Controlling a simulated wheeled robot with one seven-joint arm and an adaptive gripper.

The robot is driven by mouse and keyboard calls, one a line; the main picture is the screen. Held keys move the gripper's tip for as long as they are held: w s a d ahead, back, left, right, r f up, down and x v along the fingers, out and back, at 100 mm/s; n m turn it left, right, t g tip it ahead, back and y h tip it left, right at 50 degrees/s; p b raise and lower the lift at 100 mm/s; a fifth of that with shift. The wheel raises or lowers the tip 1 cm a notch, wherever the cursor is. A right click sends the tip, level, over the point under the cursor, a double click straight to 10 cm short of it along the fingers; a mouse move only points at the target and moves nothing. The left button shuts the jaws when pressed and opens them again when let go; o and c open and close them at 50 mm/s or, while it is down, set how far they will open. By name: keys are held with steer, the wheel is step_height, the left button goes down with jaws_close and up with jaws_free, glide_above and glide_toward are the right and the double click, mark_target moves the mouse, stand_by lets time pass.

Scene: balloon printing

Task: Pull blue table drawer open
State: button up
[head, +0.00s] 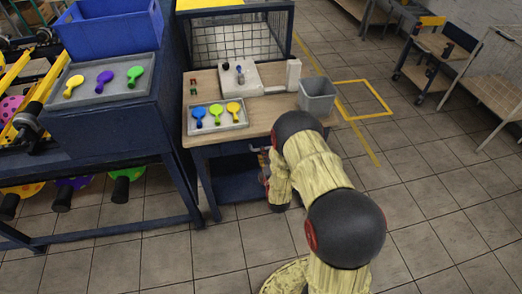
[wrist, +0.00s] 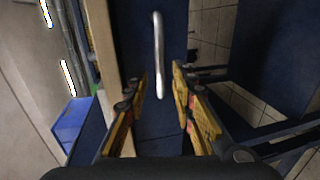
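The blue drawer front (wrist: 137,40) fills the upper middle of the wrist view, with a silver bar handle (wrist: 158,50) on it. The view is turned, so the handle runs up and down. My gripper (wrist: 160,88) is open, with yellow fingers on either side of the handle's lower end in the picture. I cannot tell whether the fingertips reach around the bar; neither finger appears to touch it. In the head view the blue table (head: 262,112) with a wooden top stands in the middle. My arm hides most of its front, and the gripper is mostly hidden there.
A grey tray (head: 217,126) with several coloured balloon-like pieces, a white device (head: 240,76) and a grey bin (head: 317,95) stand on the table. A blue stand at left holds a blue crate (head: 110,28) and another tray (head: 100,92).

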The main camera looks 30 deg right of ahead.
mark_target(252, 144)
steer(key=shift+b+x, duration=0.45)
steer(key=shift+x, duration=1.9)
steer(key=c, duration=0.4)
jaws_close()
